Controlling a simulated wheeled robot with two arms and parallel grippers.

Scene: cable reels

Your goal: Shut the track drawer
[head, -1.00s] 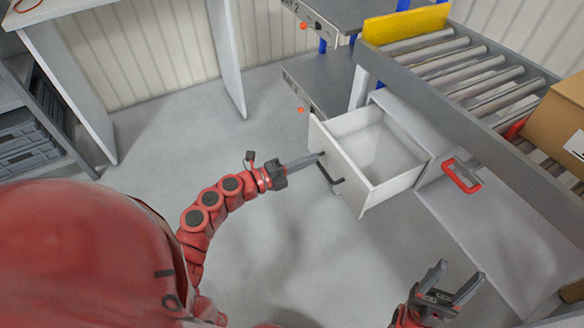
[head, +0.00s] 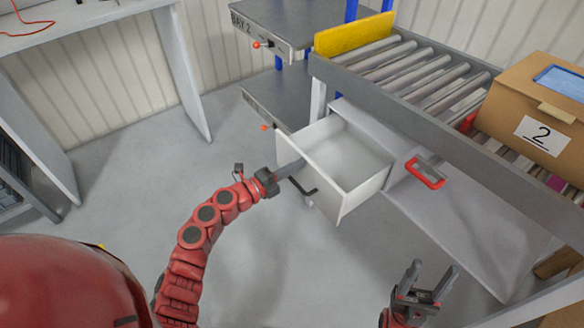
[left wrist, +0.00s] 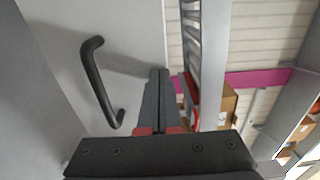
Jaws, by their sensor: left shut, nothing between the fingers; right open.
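The track drawer (head: 318,205) is a white, empty drawer pulled out from the white cabinet under the roller track. Its dark bar handle (head: 303,188) is on the front panel, and the handle also shows in the left wrist view (left wrist: 96,82). My left gripper (head: 299,165) is shut and empty, its fingertips at the drawer's front panel beside the handle. In the left wrist view the closed fingers (left wrist: 157,85) point at the white front, right of the handle; I cannot tell whether they touch it. My right gripper (head: 431,274) is open and empty, low at the right.
The roller track (head: 420,75) runs above the drawer, with a yellow end board (head: 352,36) and a cardboard box (head: 530,105) marked 2. A red handle (head: 428,173) sits on the cabinet right of the drawer. Grey shelves (head: 275,28) stand behind. Floor at left is clear.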

